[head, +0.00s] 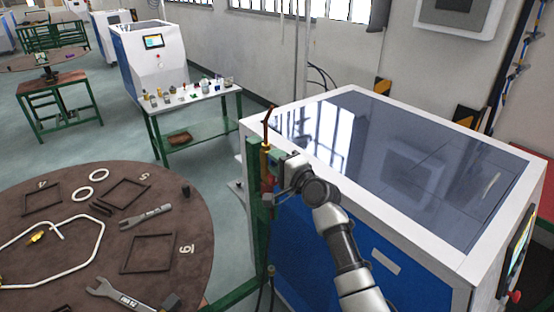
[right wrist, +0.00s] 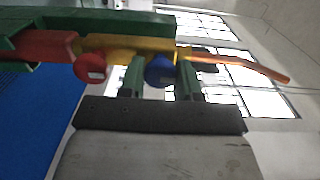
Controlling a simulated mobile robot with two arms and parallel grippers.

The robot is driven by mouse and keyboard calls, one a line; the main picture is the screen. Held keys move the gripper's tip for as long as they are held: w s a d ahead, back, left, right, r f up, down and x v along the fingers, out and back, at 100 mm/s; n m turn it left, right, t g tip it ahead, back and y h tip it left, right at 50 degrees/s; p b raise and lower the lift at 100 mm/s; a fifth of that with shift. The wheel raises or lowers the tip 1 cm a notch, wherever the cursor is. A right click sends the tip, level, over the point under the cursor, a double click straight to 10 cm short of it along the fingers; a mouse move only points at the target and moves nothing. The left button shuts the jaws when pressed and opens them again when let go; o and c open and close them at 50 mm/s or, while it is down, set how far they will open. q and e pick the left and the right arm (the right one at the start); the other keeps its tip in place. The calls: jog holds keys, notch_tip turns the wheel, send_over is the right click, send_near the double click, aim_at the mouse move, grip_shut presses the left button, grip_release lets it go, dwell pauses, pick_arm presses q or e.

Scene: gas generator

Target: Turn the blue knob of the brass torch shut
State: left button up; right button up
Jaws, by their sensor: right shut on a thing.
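The brass torch (head: 265,160) stands upright at the green post beside the blue and white machine in the head view. Its copper tip (head: 267,122) points up. In the right wrist view the torch's brass body (right wrist: 125,42) runs across the top, with a red knob (right wrist: 90,67) and the blue knob (right wrist: 160,70) on it. My right gripper (head: 275,165) is at the torch. In the right wrist view its green fingers (right wrist: 161,78) sit on both sides of the blue knob and are shut on it. In the head view the gripper hides the knobs. My left gripper is not in view.
The machine (head: 400,165) with a dark glass top fills the right side. A green post (head: 254,190) stands at its left corner. A round brown table (head: 100,215) with wrenches, frames and rings is at the left. A small table (head: 195,100) with small parts stands behind.

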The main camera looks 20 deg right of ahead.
dwell(0.4)
jog(key=o, duration=0.9)
jog(key=shift+b+v, duration=1.6)
jog(key=shift+v, duration=3.8)
